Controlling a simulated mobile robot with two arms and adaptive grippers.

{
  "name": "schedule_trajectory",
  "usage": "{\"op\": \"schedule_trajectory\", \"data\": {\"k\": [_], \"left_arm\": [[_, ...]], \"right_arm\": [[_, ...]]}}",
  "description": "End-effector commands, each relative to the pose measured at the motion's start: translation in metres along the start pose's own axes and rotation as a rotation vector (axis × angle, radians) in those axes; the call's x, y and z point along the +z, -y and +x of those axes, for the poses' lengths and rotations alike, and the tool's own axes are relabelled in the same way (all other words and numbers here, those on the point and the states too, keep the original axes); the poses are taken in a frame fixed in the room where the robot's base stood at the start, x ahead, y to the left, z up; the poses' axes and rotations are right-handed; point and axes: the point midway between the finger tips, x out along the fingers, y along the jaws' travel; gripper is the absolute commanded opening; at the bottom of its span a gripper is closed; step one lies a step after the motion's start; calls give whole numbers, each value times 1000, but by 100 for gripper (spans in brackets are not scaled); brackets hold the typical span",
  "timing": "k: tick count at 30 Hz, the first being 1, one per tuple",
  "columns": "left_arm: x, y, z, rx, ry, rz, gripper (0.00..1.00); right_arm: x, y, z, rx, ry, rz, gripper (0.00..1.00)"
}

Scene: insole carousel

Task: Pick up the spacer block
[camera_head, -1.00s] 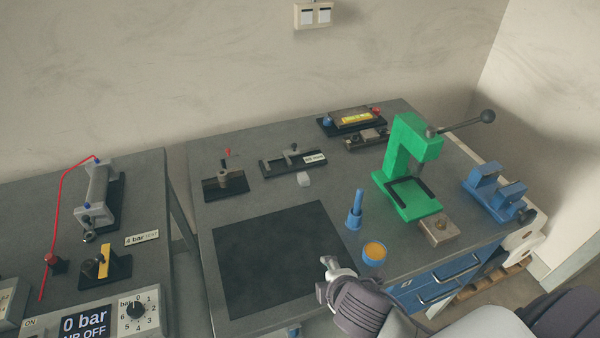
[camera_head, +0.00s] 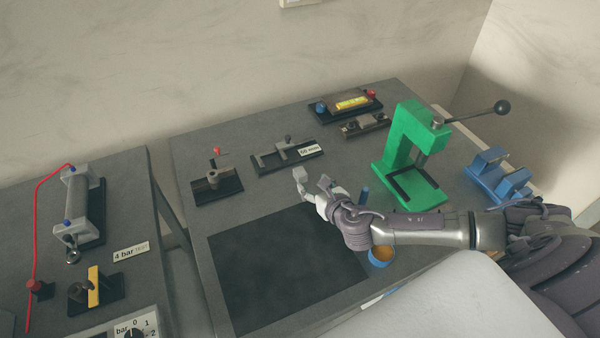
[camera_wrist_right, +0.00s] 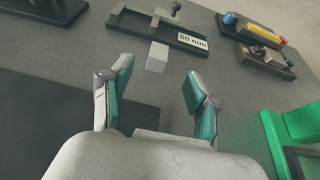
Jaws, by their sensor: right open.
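The spacer block appears to be a small pale grey block (camera_head: 299,174) on the grey table, just behind the black mat; it also shows in the right wrist view (camera_wrist_right: 157,58). My right gripper (camera_head: 316,190) reaches in from the right, close to the block on its near side. In the right wrist view its two teal-padded fingers (camera_wrist_right: 158,80) are spread apart with nothing between them. The block stands just beyond the fingertips, roughly centred in the gap, apart from both. My left gripper is not in view.
A slotted gauge labelled 60 mm (camera_head: 285,155) stands just behind the block. A green press (camera_head: 405,150) stands to the right. A blue cup (camera_head: 381,257) and a blue pin (camera_head: 365,195) are close to my right arm. The black mat (camera_head: 275,270) is clear.

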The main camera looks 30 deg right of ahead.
Motion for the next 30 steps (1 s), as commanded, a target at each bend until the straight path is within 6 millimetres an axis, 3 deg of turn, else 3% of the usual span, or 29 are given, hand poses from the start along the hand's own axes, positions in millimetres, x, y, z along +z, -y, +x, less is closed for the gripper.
{"op": "schedule_trajectory", "data": {"k": [5,13,19,30], "left_arm": [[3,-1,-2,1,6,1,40],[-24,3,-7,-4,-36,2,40],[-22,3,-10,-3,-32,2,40],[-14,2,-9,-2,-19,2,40]], "right_arm": [[0,0,20,-1,0,2,60],[-3,-1,42,-2,-2,3,60],[-6,-1,67,-2,0,4,60],[-7,-1,75,-1,-1,4,59]]}}
